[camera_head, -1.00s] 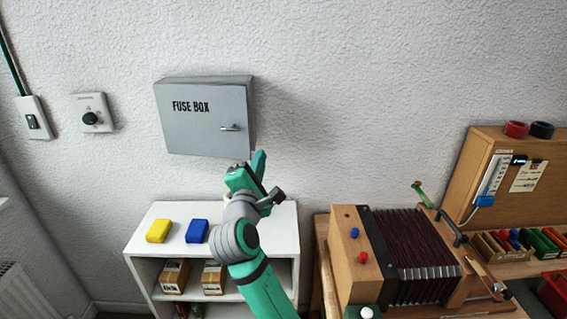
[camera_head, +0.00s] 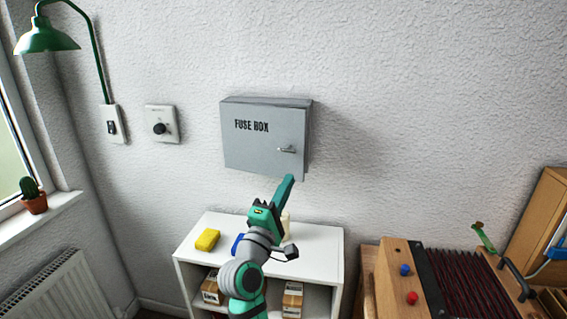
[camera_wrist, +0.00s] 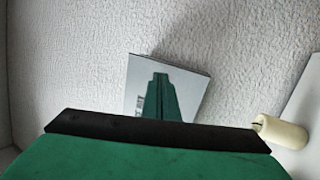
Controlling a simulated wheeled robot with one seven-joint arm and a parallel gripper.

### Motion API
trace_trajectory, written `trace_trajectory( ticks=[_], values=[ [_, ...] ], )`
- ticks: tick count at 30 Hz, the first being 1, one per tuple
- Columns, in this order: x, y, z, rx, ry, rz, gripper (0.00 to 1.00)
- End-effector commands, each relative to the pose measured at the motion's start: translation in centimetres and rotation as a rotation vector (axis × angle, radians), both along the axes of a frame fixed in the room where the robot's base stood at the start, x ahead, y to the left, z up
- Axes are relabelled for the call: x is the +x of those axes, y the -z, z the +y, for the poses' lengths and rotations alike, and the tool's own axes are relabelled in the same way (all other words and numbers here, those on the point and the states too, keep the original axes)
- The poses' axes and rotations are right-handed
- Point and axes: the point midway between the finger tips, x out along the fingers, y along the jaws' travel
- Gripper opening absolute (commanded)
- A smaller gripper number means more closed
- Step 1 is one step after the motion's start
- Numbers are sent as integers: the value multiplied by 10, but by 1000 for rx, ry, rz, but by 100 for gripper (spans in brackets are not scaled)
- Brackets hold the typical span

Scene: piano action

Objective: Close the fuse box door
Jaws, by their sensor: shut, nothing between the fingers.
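The grey fuse box (camera_head: 240,152) hangs on the wall in the head view. Its door, lettered FUSE BOX, has a small metal handle (camera_head: 287,150) near its right edge. The door looks flat against the box front, with no clear gap; I cannot tell whether it is fully closed. My gripper (camera_head: 288,182) is shut and empty, its fingers pointing up by the box's lower right corner, below the handle. I cannot tell whether it touches the box. In the wrist view the box (camera_wrist: 193,75) shows beyond the green fingers (camera_wrist: 160,98).
A white shelf (camera_head: 325,240) below the box bears a yellow block (camera_head: 207,239), a partly hidden blue block (camera_head: 237,243) and a cream cylinder (camera_wrist: 282,132). A wooden bellows instrument (camera_head: 395,275) stands to the right. A dial plate (camera_head: 162,124) is on the wall to the left.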

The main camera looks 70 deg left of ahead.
Motion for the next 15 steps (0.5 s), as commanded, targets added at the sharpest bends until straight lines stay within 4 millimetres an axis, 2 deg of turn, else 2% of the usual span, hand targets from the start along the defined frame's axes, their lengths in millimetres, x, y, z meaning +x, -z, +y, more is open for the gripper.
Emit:
trace_trajectory(
  ticks=[1,7,11,15],
  values=[
    [-13,10,3,17,-11,5,0],
    [-45,30,4,79,-35,-4,0],
    [-56,38,4,94,-45,-14,0],
    [-58,39,6,100,-49,-19,0]
  ],
)
